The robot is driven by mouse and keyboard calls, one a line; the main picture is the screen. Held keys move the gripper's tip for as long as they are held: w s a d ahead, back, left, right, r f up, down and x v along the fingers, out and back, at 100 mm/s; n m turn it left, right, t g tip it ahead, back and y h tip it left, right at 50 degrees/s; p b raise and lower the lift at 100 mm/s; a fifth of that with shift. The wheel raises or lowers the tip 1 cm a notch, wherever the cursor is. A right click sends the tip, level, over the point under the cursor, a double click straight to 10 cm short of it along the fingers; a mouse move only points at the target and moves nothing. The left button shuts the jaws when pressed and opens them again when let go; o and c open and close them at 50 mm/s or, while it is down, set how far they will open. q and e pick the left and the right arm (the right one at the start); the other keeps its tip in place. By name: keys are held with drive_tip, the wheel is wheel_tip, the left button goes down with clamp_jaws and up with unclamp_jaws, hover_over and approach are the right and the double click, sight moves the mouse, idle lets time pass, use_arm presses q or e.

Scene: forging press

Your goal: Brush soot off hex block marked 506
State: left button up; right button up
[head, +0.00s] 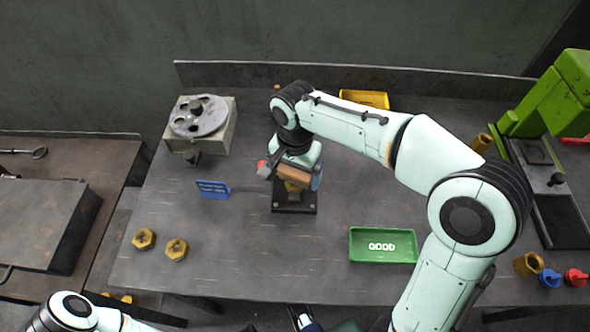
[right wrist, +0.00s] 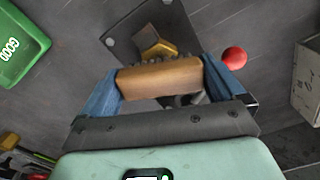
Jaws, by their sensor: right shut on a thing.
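My right gripper (head: 290,172) is shut on a brush with a brown wooden body (right wrist: 158,77); its blue fingers clamp the two ends. Dark bristles show along the brush's far edge in the right wrist view. Just beyond and below the brush is a brass-coloured hex block (right wrist: 158,48), on a dark plate (head: 295,205). The brush partly covers the block, and I cannot tell whether the bristles touch it. No number is readable on it. Two more brass hex blocks (head: 143,238) (head: 176,249) lie at the left. A part that may be my left gripper shows at the bottom edge, mostly cut off.
A green tray marked GOOD (head: 383,246) lies right of the plate. A small blue sign (head: 213,189) stands left of it. A grey box with a round holed disc (head: 199,117), a yellow tray (head: 365,98) and a green press (head: 555,95) stand farther back. The front middle is clear.

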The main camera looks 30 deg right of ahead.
drive_tip(key=shift+f, duration=0.5)
drive_tip(key=shift+r, duration=0.1)
drive_tip(key=shift+w+a, duration=0.35)
drive_tip(key=shift+w, duration=0.05)
drive_tip(key=shift+w+a+p, duration=0.2)
drive_tip(key=shift+w+p, duration=0.15)
drive_tip(key=shift+s+d+b, duration=0.3)
drive_tip(key=shift+s+d, duration=0.25)
drive_tip(key=shift+s, duration=0.2)
drive_tip(key=shift+s+d+b, duration=0.3)
drive_tip(key=shift+s+d, duration=0.25)
drive_tip(key=shift+s, duration=0.2)
